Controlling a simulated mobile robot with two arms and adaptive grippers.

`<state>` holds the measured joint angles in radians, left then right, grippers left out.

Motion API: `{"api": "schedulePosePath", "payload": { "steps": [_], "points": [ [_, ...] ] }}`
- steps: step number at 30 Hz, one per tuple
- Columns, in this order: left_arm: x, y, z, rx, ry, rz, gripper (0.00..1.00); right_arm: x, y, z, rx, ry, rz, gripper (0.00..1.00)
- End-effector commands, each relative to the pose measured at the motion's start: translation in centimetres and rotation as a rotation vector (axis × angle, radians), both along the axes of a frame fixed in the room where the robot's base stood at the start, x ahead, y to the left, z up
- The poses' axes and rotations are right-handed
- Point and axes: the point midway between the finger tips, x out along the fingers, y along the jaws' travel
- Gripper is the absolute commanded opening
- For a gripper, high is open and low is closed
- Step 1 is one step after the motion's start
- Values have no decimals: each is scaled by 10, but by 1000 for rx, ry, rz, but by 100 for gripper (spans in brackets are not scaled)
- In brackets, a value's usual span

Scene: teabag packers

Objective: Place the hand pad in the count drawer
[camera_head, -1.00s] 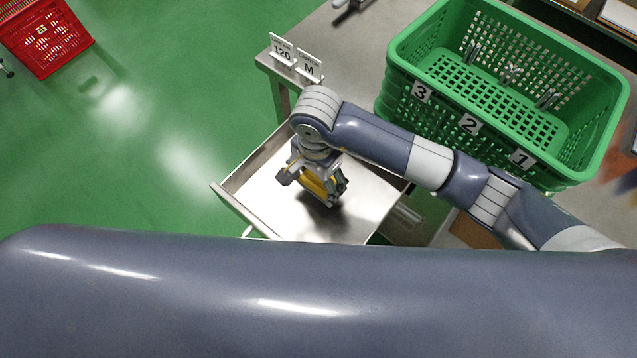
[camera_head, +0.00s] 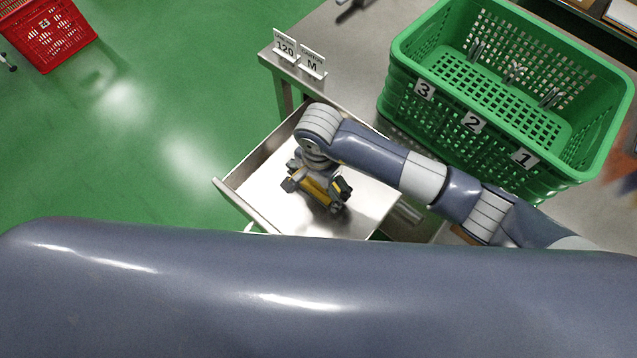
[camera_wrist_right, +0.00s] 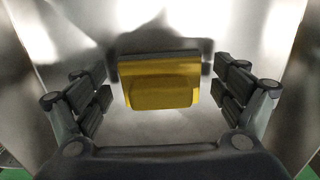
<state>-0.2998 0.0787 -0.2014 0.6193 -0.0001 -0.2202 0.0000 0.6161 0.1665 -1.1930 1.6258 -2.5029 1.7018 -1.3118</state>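The hand pad (camera_wrist_right: 160,92) is a yellow block with a dark edge. In the right wrist view it is over the drawer's bare metal floor, between my fingers. My right gripper (camera_wrist_right: 161,98) is open, with its dark finger pads apart from the pad on both sides. In the head view the gripper (camera_head: 316,190) points down inside the open count drawer (camera_head: 262,190), with the yellow pad (camera_head: 314,189) partly hidden beneath it. The drawer is a shallow metal tray pulled out below the table. My left gripper is not in view.
A green crate (camera_head: 398,102) marked 3, 2, 1 stands on the metal table (camera_head: 345,65), right of the drawer. Two small signs (camera_head: 298,55) reading 120 and M stand at the table corner. A red crate (camera_head: 55,45) is on the green floor at upper left.

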Motion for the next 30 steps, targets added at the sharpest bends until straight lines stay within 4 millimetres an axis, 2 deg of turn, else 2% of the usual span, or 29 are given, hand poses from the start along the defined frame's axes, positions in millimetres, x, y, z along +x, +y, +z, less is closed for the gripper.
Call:
{"api": "schedulePosePath", "payload": {
  "steps": [8, 12, 17, 24, 30],
  "points": [
    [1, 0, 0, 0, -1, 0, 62, 0, 0, 0, 0, 0, 0, 91],
    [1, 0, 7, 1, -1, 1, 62, 0, 0, 7, -1, -1, 0, 91],
    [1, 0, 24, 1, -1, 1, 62, 2, -1, 33, -2, -4, 1, 91],
    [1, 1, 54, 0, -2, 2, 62, 1, -1, 82, -1, -3, 2, 91],
    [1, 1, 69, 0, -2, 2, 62, 1, 0, 112, -2, -2, 1, 91]
  ]
}}
